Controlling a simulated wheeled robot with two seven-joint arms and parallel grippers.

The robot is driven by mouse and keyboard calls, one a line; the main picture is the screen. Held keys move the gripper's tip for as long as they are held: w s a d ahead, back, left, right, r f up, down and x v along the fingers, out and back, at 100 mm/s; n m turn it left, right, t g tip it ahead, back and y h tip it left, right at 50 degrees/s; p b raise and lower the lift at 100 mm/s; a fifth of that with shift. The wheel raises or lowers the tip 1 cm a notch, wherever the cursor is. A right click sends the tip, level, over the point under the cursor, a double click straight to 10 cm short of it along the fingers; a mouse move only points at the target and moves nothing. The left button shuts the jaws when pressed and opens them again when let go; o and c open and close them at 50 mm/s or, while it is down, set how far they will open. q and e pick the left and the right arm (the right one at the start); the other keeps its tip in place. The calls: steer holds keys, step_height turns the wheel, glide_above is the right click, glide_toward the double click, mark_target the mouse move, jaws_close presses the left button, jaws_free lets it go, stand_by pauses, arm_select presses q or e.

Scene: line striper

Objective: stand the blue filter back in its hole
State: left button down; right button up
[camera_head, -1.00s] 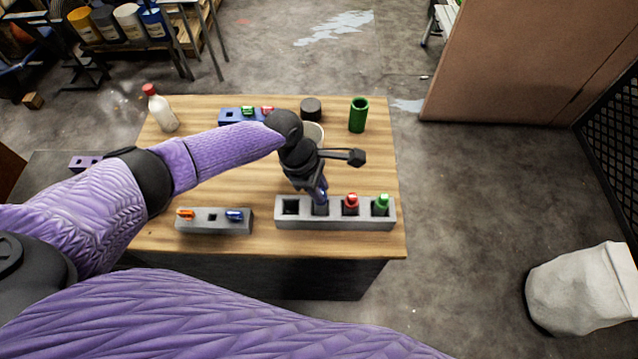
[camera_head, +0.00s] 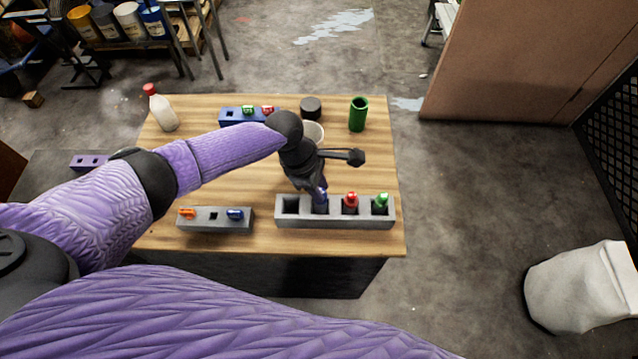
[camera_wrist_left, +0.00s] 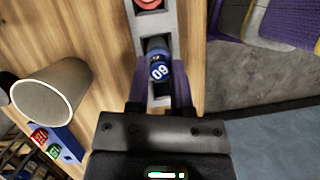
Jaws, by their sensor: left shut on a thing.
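The blue filter (camera_head: 320,197) is between the fingers of my left gripper (camera_head: 318,190), over the second hole from the left of the grey four-hole rack (camera_head: 335,223). In the left wrist view the filter's round blue top with a white number (camera_wrist_left: 159,70) shows between the two purple fingers (camera_wrist_left: 160,80), with the dark hole around its far side. How deep the filter sits is hidden. The leftmost hole (camera_head: 291,206) is empty. A red filter (camera_head: 350,201) and a green filter (camera_head: 381,202) stand in the other two holes. My right gripper is out of view.
A smaller grey block (camera_head: 213,225) with orange and blue pieces lies left of the rack. Behind stand a white bottle (camera_head: 162,112), a blue block (camera_head: 230,117), a dark round piece (camera_head: 311,107), a pale cup (camera_head: 315,131) and a green cylinder (camera_head: 358,114).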

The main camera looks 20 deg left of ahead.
arm_select(q)
steer(key=shift+f, duration=0.15)
steer(key=shift+f+b, duration=0.35)
steer(key=shift+f, duration=0.15)
steer(key=shift+c, duration=2.1)
jaws_free()
steer(key=o, duration=0.3)
steer(key=shift+r+p, duration=0.25)
steer(key=shift+p, duration=0.05)
steer(key=p+v, duration=0.6)
steer(key=p, duration=0.1)
steer(key=shift+a+r, duration=0.15)
steer(key=shift+r, duration=0.1)
steer(key=shift+s, duration=0.1)
